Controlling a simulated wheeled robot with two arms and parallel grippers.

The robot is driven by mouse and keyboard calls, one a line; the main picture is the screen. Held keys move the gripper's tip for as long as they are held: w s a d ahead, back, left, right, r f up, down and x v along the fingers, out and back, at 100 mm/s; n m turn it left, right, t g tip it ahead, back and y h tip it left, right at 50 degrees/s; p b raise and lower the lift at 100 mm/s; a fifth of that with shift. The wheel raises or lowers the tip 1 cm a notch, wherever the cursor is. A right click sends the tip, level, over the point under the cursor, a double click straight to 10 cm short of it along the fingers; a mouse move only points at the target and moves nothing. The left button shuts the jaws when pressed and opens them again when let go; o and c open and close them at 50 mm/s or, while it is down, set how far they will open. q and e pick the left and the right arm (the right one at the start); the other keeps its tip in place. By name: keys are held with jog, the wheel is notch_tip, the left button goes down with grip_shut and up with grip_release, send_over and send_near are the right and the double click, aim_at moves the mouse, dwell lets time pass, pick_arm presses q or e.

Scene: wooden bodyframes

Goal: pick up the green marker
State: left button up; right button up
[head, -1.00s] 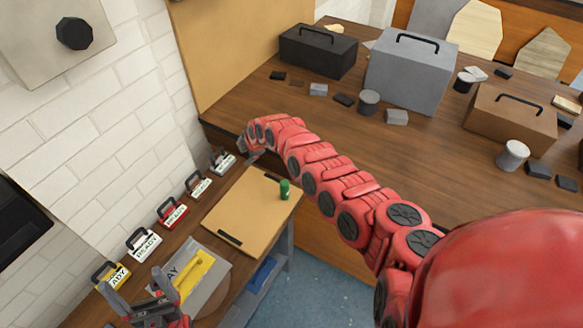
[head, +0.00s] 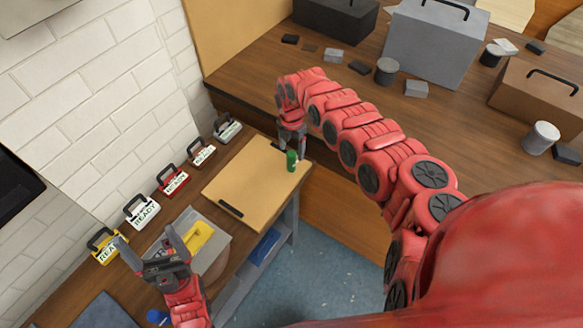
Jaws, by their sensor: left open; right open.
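The green marker (head: 292,161), a short green cylinder, stands upright near the far right corner of a tan board (head: 245,190) on the narrow wooden bench. My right gripper (head: 290,148) hangs over that corner, pointing down, with its fingers just above or around the top of the marker. Whether they touch it cannot be told, and the fingers are small and partly hidden. My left gripper (head: 145,254) is open and empty at the lower left, with its fingers spread near the grey plate.
Several small tagged boxes with handles, such as a red one (head: 174,181), line the wall side of the bench. A grey plate with a yellow piece (head: 197,236) lies nearer. A larger wooden table (head: 300,85) with toolboxes stands behind. Most of the board is clear.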

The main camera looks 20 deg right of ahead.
aim_at(291, 160)
notch_tip(291, 160, down, 6)
jog(key=b, duration=0.3)
jog(key=shift+s+a, duration=0.15)
jog(key=shift+r, duration=0.1)
jog(key=shift+c, duration=0.7)
grip_shut()
